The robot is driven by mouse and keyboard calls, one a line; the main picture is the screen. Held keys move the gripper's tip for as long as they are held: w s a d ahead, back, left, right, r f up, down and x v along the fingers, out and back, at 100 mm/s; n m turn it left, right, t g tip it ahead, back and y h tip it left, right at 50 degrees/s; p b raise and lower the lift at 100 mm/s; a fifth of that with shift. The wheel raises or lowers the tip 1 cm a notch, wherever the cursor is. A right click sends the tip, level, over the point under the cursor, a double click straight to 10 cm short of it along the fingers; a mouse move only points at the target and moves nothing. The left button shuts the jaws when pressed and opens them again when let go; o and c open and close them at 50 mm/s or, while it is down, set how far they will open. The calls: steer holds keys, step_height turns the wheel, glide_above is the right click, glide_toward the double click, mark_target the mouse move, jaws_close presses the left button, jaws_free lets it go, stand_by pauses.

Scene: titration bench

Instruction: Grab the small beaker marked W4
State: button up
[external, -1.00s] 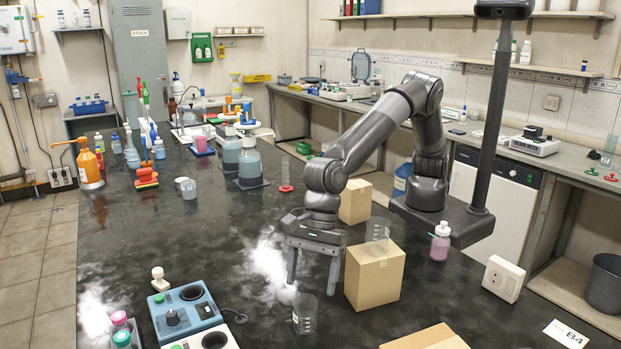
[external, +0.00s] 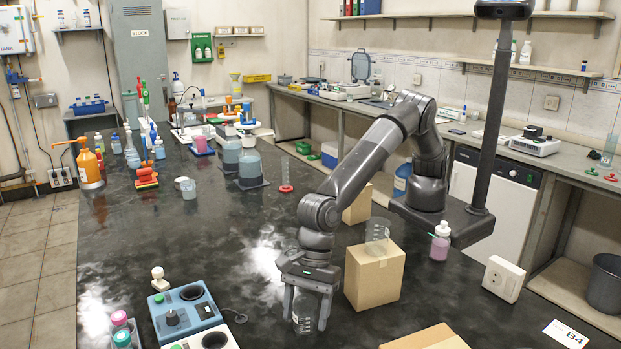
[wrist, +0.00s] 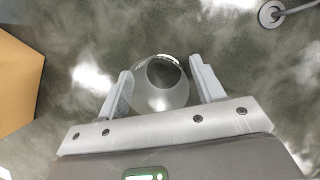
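A small clear glass beaker (external: 303,315) stands on the dark bench near the front, left of the cardboard box. Its marking is too small to read. My gripper (external: 305,310) is lowered over it, with a finger on either side. In the wrist view the beaker (wrist: 162,82) shows from above between the two fingers of my gripper (wrist: 160,88). The fingers are open, with a visible gap on the right side. Another clear beaker (external: 377,236) stands on top of the cardboard box (external: 375,278).
The box stands close on the right of my gripper; it also shows at the wrist view's left edge (wrist: 18,82).

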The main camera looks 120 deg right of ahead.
steer(key=c, duration=0.8)
steer(key=shift+r, duration=0.15)
